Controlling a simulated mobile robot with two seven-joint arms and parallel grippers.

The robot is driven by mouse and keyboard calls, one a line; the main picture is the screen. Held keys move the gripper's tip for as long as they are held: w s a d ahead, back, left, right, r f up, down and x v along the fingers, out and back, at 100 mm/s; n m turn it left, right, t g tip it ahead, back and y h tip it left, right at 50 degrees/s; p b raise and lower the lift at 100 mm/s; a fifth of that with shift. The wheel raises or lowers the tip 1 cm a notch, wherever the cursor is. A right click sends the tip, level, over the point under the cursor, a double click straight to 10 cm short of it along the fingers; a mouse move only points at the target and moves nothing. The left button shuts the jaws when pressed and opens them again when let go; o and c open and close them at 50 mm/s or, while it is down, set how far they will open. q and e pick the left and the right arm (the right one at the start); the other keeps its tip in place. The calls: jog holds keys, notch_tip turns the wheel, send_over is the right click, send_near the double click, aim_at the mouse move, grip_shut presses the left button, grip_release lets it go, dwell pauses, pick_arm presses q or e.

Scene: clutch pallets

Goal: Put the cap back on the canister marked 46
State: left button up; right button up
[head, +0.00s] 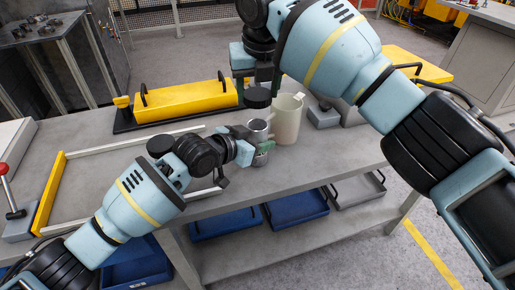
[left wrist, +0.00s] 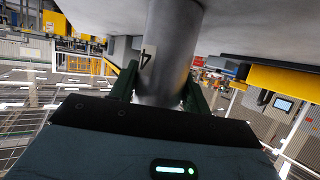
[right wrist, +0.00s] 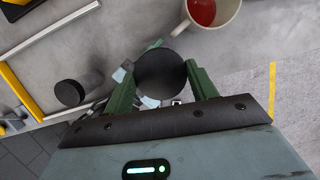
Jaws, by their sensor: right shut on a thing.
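The grey canister (head: 258,130) stands on the bench, its uncapped top facing up. In the left wrist view the canister (left wrist: 168,50) bears a label of which only a "4" shows; the rest is hidden. My left gripper (head: 262,152) has its green fingers against both sides of it, also in the left wrist view (left wrist: 160,92). My right gripper (right wrist: 160,85) is shut on the round black cap (right wrist: 161,73). In the head view the cap (head: 257,98) is held level, apart from and a little above the canister's top.
A pale mug (head: 288,120), red inside, stands close to the right of the canister. A second canister with a black cap (right wrist: 70,92) stands to the left. A yellow case (head: 182,102) lies behind. Blue bins (head: 298,208) are under the bench. The bench's front right is clear.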

aim_at(258, 108)
pick_arm(q)
jog(key=c, duration=0.9)
pick_arm(e)
jog(key=shift+f, duration=2.5)
jog(key=shift+f, duration=0.9)
